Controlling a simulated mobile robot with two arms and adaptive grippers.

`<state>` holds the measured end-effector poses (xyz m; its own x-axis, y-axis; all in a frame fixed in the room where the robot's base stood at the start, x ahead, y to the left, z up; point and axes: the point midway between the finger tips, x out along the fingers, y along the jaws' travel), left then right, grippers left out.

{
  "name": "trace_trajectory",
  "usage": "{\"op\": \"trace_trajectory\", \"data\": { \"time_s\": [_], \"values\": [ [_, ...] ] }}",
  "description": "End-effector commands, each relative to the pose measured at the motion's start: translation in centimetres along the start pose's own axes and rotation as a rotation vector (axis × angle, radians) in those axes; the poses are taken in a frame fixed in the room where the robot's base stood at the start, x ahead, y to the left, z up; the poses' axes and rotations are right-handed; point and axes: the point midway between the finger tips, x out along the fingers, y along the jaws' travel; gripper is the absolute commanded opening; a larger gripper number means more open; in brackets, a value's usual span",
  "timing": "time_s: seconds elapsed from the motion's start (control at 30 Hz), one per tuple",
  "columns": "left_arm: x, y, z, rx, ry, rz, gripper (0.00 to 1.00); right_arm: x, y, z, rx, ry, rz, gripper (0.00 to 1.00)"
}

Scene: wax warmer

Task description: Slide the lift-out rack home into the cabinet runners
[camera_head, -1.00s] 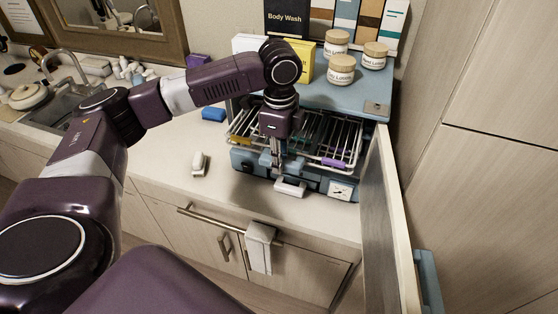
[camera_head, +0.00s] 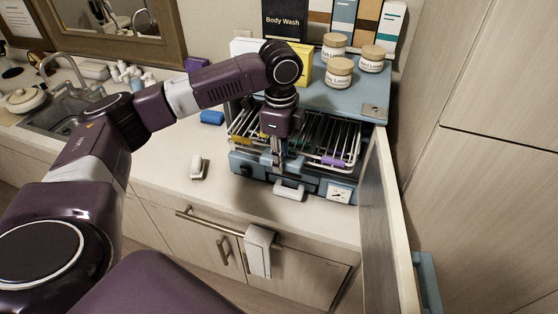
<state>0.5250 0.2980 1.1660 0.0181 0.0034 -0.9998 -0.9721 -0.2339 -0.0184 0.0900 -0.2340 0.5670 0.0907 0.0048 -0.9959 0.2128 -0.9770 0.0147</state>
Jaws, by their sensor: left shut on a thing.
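The blue cabinet (camera_head: 352,97) stands on the counter against the back wall, its front opening facing me. The white wire lift-out rack (camera_head: 345,138) lies in that opening, with a yellow tag at its left and a purple tag (camera_head: 334,161) at its front right. My left gripper (camera_head: 279,166) points down at the rack's front edge and is shut on the rack. The arm hides part of the rack's middle and the runners. I cannot tell how deep the rack sits. My right gripper is not in view.
Several lotion jars (camera_head: 339,73) and boxes stand on top of the cabinet. An open door panel (camera_head: 377,225) stands close at the right. A white handle (camera_head: 289,190) juts from the cabinet's lower front. A small white item (camera_head: 198,168) lies on the counter, which is clear around it.

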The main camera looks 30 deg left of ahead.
Motion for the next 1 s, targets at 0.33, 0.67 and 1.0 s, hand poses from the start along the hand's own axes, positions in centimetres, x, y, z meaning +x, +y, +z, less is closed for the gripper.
{"op": "trace_trajectory", "data": {
  "time_s": [0.33, 0.67, 1.0],
  "values": [
    [-0.1, -1.5, 0.0, -0.001, 0.001, -0.003, 0.00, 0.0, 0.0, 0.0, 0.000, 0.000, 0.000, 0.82],
    [-0.1, -2.8, -0.1, 0.000, 0.002, -0.003, 0.00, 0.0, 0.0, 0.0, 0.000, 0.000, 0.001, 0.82],
    [-0.1, -3.6, 0.0, -0.001, 0.001, -0.003, 0.00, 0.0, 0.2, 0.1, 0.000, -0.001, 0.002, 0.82]
  ]
}}
